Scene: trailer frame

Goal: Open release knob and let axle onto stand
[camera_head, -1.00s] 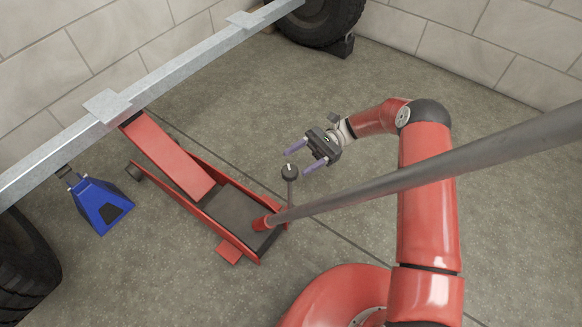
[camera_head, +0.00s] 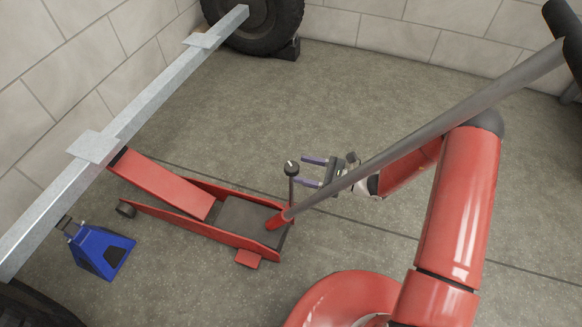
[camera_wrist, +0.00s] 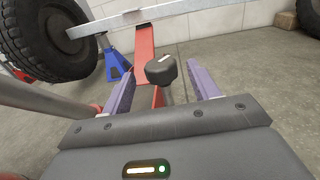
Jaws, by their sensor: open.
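The release knob (camera_head: 291,168) is a dark round knob on an upright post at the rear of the red floor jack (camera_head: 165,186). My gripper (camera_head: 308,172) is open, just right of the knob, with its purple fingers pointing toward it. In the wrist view the knob (camera_wrist: 161,70) stands between and beyond the two fingers, apart from both. The jack's raised arm meets the plate under the grey axle beam (camera_head: 150,97). The blue stand (camera_head: 100,250) is on the floor left of the jack, below the beam; a gap shows between its top and the beam.
The jack's long grey handle (camera_head: 440,122) slopes up to the right, crossing in front of my wrist. A tyre with a wheel chock (camera_head: 290,50) stands at the back, and another tyre (camera_head: 35,305) is at lower left.

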